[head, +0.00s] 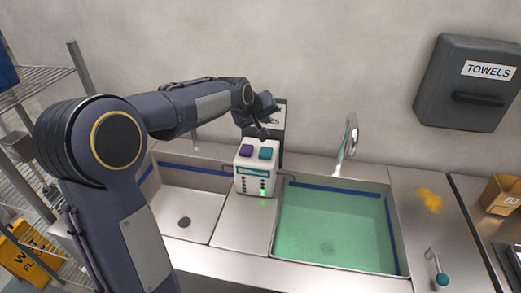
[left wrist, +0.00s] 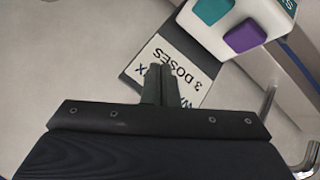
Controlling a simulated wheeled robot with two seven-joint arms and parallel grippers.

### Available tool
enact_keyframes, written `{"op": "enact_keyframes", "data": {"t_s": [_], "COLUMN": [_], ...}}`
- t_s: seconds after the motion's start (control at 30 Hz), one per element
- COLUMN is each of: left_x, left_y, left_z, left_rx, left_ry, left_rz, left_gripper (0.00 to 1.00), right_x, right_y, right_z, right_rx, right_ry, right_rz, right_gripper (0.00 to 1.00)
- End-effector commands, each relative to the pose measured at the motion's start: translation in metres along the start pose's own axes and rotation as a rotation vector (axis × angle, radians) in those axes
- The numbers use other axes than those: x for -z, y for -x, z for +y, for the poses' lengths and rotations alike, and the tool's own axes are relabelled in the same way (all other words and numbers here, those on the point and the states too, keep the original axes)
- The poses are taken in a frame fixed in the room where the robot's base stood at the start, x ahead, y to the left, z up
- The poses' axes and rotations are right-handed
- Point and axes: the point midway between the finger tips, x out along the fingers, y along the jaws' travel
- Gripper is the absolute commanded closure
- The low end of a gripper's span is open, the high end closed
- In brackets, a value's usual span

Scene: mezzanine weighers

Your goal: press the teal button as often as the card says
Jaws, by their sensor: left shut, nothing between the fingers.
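A white box (head: 252,177) stands on the steel divider between two sink basins. On its top are a purple button (head: 246,151) at left and a teal button (head: 265,153) at right. The left wrist view shows the teal button (left wrist: 212,10) and the purple button (left wrist: 245,36) at the upper right. A card (left wrist: 190,72) on a dark backing reads "3 DOSES"; my fingers hide part of its other text. My left gripper (head: 265,131) is shut and empty, above and behind the buttons, apart from them; its fingertips (left wrist: 160,68) show over the card. My right gripper is out of view.
The right basin (head: 335,230) holds green liquid; the left basin (head: 185,205) looks empty. A faucet (head: 348,140) rises behind the right basin. A towel dispenser (head: 466,85) hangs on the wall. A wire rack and a yellow floor sign (head: 25,255) stand at left.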

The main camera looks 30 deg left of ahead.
Motion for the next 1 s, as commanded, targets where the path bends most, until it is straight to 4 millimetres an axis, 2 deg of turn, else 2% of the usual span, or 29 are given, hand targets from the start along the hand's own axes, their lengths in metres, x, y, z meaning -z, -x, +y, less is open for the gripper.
{"op": "enact_keyframes", "data": {"t_s": [0.37, 0.8, 1.0], "left_x": [-0.005, -0.035, -0.044], "left_y": [-0.008, -0.049, -0.061], "left_z": [-0.006, -0.037, -0.045], "left_rx": [0.001, 0.001, 0.000], "left_ry": [0.001, 0.000, 0.000], "left_rz": [-0.001, 0.000, 0.000], "left_gripper": [1.00, 1.00, 1.00], "right_x": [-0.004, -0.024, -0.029], "right_y": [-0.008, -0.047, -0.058], "right_z": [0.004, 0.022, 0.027], "right_rx": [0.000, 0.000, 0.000], "right_ry": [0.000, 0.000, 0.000], "right_rz": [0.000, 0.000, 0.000], "right_gripper": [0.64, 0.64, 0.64]}}
